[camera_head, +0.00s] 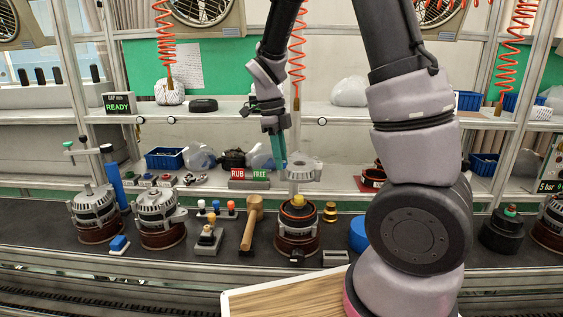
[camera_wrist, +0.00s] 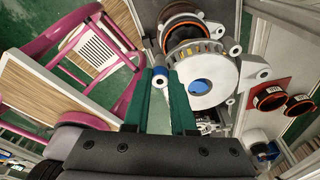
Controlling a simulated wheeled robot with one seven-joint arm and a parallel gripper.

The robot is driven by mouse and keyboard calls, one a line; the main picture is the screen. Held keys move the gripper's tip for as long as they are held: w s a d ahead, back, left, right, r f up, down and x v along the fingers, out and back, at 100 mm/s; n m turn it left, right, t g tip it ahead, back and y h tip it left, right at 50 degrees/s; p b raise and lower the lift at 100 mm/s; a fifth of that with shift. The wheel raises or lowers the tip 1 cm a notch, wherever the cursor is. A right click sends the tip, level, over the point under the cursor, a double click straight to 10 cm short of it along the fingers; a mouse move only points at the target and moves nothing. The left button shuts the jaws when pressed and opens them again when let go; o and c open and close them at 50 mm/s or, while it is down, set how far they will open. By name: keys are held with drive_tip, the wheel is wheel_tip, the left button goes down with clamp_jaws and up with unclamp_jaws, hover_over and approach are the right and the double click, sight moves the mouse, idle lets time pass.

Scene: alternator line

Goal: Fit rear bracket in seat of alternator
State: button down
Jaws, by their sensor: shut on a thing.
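The rear bracket (camera_head: 304,169) is a light grey metal ring housing with lugs. My gripper (camera_head: 281,164) is shut on one of its lugs and holds it in the air. In the wrist view the green fingers (camera_wrist: 160,80) sit either side of that lug, and the bracket (camera_wrist: 226,88) shows a blue centre. The alternator (camera_head: 297,238) stands below on the dark bench, with a copper-brown open top and a yellow piece in its middle. In the wrist view the alternator (camera_wrist: 182,17) is partly hidden behind the bracket. A clear gap separates bracket and alternator in the head view.
A wooden mallet (camera_head: 252,224) stands just left of the alternator, and a brass stepped piece (camera_head: 330,211) just right. Assembled alternators (camera_head: 158,215) stand further left. A blue round item (camera_head: 357,234) is at right beside my arm. A shelf (camera_head: 230,190) with bins runs behind.

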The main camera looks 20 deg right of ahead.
drive_tip(key=shift+f, duration=0.1)
idle(0.3)
drive_tip(key=shift+f, duration=2.8)
wheel_tip(320, 180, down, 6)
idle(1.8)
drive_tip(key=c, duration=0.7)
unclamp_jaws()
drive_tip(key=r, duration=0.3)
drive_tip(key=a+r, duration=0.1)
drive_tip(key=r, duration=0.3)
drive_tip(key=w+r, duration=0.1)
drive_tip(key=r, duration=0.2)
drive_tip(key=shift+w+a+r, duration=0.1)
drive_tip(key=shift+a+r, duration=0.15)
drive_tip(key=shift+r, duration=0.05)
